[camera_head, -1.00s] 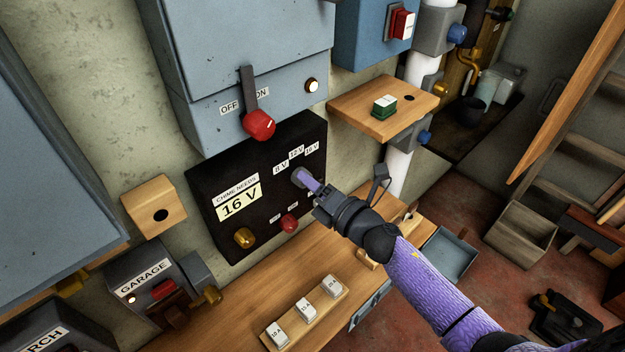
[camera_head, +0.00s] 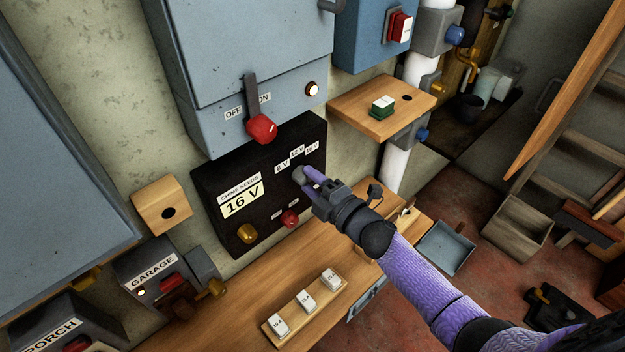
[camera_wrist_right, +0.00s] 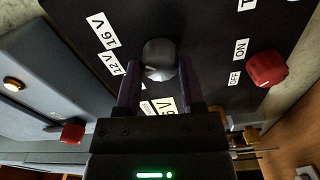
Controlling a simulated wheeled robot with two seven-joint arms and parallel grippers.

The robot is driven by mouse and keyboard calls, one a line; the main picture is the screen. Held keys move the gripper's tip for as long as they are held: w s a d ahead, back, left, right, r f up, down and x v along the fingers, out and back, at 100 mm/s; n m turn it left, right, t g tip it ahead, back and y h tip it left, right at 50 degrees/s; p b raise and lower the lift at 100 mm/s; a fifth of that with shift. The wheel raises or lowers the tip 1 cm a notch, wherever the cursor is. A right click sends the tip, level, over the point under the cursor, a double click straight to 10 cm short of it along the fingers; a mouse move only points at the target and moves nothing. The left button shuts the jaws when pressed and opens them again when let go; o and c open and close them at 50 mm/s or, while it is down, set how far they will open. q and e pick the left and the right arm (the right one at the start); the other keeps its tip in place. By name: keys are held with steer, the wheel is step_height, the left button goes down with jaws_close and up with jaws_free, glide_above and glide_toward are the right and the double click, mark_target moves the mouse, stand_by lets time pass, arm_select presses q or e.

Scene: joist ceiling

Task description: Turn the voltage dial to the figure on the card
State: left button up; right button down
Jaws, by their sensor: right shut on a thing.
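The grey voltage dial (camera_head: 299,174) is on the black panel (camera_head: 216,186), below the labels 8 V, 12 V and 16 V (camera_head: 312,147). The yellow card (camera_head: 242,203) on the same panel reads "CHIME NEEDS 16 V". My right gripper (camera_head: 309,179) is shut on the dial. In the right wrist view the dial (camera_wrist_right: 160,57) is between the two purple fingers (camera_wrist_right: 158,82), and its labels 12 V and 16 V (camera_wrist_right: 98,29) show at the left. I cannot make out which label the dial points to. My left gripper is not in view.
A red knob (camera_head: 289,218) and a brass knob (camera_head: 246,233) are low on the panel. A red-handled lever (camera_head: 261,128) hangs from the grey box above. A bench (camera_head: 235,315) with labelled white blocks lies below. A wooden shelf (camera_head: 360,112) juts out at upper right.

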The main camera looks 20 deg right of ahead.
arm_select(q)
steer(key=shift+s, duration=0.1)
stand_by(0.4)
arm_select(e)
steer(key=c, duration=0.5)
jaws_free()
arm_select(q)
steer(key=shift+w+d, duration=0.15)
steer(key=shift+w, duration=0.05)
arm_select(e)
steer(key=o, duration=0.3)
arm_select(q)
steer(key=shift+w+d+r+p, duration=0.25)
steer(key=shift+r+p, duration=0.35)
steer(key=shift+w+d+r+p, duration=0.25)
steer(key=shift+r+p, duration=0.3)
steer(key=shift+p, duration=0.05)
arm_select(e)
steer(key=v, duration=1)
